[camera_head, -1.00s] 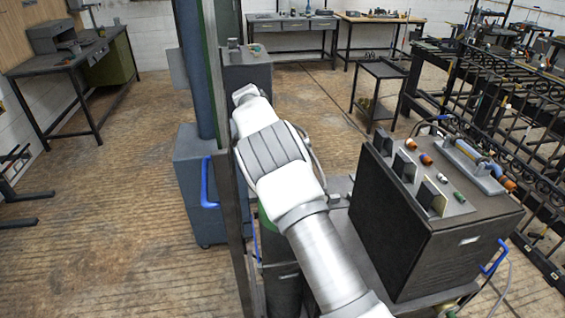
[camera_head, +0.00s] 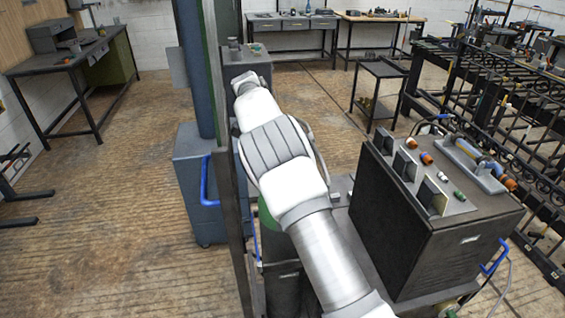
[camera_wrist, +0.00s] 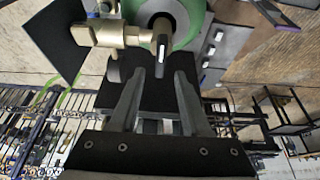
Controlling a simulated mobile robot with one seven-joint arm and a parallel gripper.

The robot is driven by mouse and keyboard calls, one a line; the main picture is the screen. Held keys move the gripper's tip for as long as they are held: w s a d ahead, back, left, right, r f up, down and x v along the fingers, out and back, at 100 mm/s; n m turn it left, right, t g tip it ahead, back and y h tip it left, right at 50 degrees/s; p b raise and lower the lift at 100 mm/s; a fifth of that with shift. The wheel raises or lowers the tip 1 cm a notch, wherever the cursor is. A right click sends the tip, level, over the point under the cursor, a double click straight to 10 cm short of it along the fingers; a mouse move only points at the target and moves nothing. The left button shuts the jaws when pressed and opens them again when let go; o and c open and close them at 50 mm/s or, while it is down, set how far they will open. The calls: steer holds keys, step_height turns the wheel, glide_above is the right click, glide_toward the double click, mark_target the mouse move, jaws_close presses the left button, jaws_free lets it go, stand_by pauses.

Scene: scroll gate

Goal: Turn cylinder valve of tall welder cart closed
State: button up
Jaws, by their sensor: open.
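The tall welder cart (camera_head: 400,235) stands at the right front, with a dark box on it. Its cylinder, with a green top (camera_head: 268,215), is mostly hidden behind my arm. In the wrist view the green cylinder top (camera_wrist: 203,25) shows with a brass valve fitting (camera_wrist: 118,36) at its upper left. A dark valve part with a light face (camera_wrist: 161,48) points down toward my fingers. My gripper (camera_wrist: 158,76) is open, its two fingers just below that valve part with nothing clearly between them. In the head view my arm hides the gripper.
A tall upright post (camera_head: 228,150) stands close on the left of my arm. A blue-grey cabinet (camera_head: 200,185) with a blue handle is beyond it. Gate frames (camera_head: 470,110) fill the right side. Open floor (camera_head: 110,220) lies at the left.

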steer(key=s+d+r+b, duration=0.2)
steer(key=s+d+r, duration=0.1)
steer(key=d+r, duration=0.5)
steer(key=d, duration=0.3)
steer(key=shift+s, duration=0.4)
steer(key=shift+r, duration=0.1)
steer(key=s+d+r+n+t+y, duration=0.15)
steer(key=s+r+n, duration=0.25)
steer(key=s, duration=0.5)
steer(key=s+d+r+n+t+y, duration=0.1)
steer(key=s+d+r+n+y, duration=0.3)
steer(key=s, duration=0.6)
steer(key=s+a+f+n+t, duration=0.1)
steer(key=s+n, duration=0.3)
steer(key=s, duration=0.5)
steer(key=s+a+f+n+t+h, duration=0.1)
steer(key=s+f+n, duration=0.2)
steer(key=s, duration=0.6)
steer(key=shift+a+n, duration=0.2)
steer(key=shift+n, duration=0.2)
